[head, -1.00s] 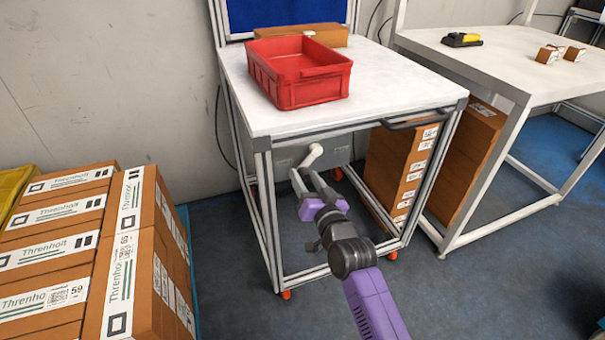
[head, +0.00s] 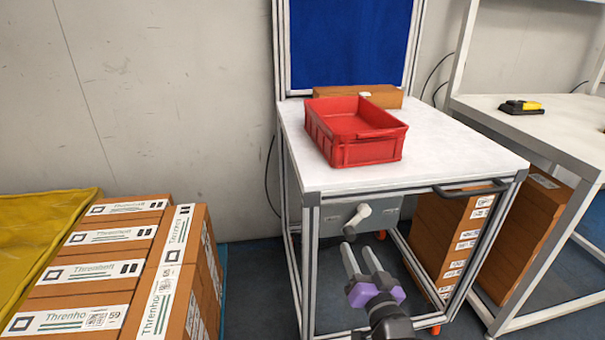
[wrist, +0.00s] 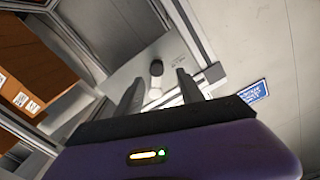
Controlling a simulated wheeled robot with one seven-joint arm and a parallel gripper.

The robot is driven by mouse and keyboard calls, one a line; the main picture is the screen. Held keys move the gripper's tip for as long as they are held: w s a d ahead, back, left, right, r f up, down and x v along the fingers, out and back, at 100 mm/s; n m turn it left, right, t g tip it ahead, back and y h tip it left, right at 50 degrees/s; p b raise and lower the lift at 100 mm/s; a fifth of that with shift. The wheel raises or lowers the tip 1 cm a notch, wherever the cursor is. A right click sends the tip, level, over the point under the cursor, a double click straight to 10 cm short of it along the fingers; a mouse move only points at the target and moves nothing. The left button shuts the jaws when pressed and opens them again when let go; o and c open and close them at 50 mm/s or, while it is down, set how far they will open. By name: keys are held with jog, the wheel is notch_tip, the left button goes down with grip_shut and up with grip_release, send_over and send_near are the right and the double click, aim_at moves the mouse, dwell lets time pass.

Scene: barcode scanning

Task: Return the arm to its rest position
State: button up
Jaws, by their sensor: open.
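My gripper (head: 362,260) is open and empty in the head view, low in front of the white-topped cart. Its two pale fingers stand apart and point up toward the cart's underside. Its purple body shows behind the fingers, and the rest of my arm leaves the picture at the bottom. In the wrist view, my gripper (wrist: 157,92) has its two dark fingers apart with nothing held between them. The handle also shows in the head view (head: 357,219).
The cart (head: 440,160) carries a red bin (head: 365,152) and a flat brown box (head: 385,97). Brown cartons (head: 125,260) are stacked at the left. Another table (head: 560,130) with a yellow-black device (head: 521,107) stands at the right. Floor between cartons and cart is clear.

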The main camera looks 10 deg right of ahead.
jog(key=s+r+n+g+p, duration=0.1)
jog(key=s+r+p, duration=0.2)
jog(key=s, duration=1.2)
jog(key=s+a+r+n+g+p, duration=0.1)
jog(key=s+r+n+p, duration=0.1)
jog(key=s, duration=1.4)
jog(key=s+a+r+n+g+p, duration=0.1)
jog(key=s+r+p, duration=0.3)
jog(key=s, duration=1.1)
jog(key=shift+s+r+p, duration=0.3)
jog(key=shift+r+p, duration=0.1)
jog(key=shift+r, duration=0.2)
